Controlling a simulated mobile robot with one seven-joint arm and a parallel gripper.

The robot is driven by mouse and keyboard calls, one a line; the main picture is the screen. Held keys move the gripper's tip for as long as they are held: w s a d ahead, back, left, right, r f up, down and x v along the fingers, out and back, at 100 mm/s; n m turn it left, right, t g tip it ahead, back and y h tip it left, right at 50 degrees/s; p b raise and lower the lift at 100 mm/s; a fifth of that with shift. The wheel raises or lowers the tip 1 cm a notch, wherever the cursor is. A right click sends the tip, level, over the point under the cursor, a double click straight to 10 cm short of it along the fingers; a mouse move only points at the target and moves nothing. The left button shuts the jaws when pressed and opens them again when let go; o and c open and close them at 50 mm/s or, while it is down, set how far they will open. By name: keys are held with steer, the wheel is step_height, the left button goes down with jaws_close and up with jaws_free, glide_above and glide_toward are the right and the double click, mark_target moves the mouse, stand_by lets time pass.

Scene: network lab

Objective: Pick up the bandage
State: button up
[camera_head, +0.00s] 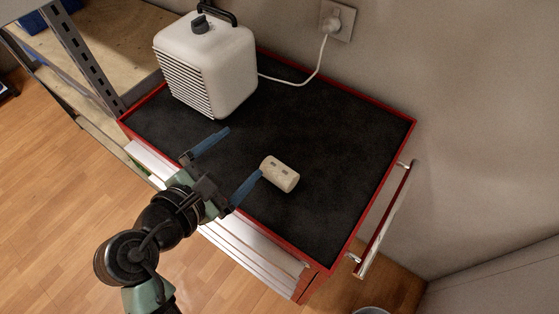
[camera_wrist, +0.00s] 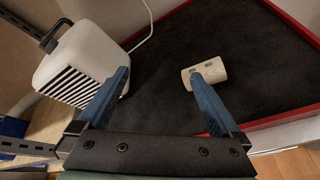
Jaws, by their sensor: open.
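The bandage (camera_head: 280,174) is a small cream roll with two grey clips, lying on its side on the black top of a red tool cabinet (camera_head: 330,150). My gripper (camera_head: 241,159) is open and empty above the front of the cabinet top, with its blue fingers spread wide. In the head view the right finger's tip appears close to the bandage's left end. In the wrist view the bandage (camera_wrist: 207,73) is just beyond the right finger's tip, which overlaps its lower edge. I cannot tell whether they touch.
A white heater (camera_head: 207,66) with a black handle stands at the cabinet's back left; its cord runs to a wall socket (camera_head: 337,19). A metal shelf (camera_head: 75,50) is at the left. A side handle (camera_head: 385,220) sticks out at right. The cabinet top right of the bandage is clear.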

mark_target(273, 177)
steer(key=s+f+n+g+h, duration=0.2)
steer(key=s+f+n, duration=0.3)
steer(key=s+f, duration=0.1)
steer(key=x, duration=0.6)
steer(key=shift+w+d+r, duration=0.1)
steer(key=shift+w+d, duration=0.2)
steer(key=shift+d, duration=0.05)
steer(key=x, duration=0.5)
steer(key=shift+w+d+r, duration=0.15)
steer(key=shift+w+d, duration=0.05)
steer(key=shift+w, duration=0.25)
steer(key=c, duration=1)
steer(key=shift+o, duration=0.2)
steer(key=shift+r+t, duration=0.1)
steer(key=shift+t, duration=0.2)
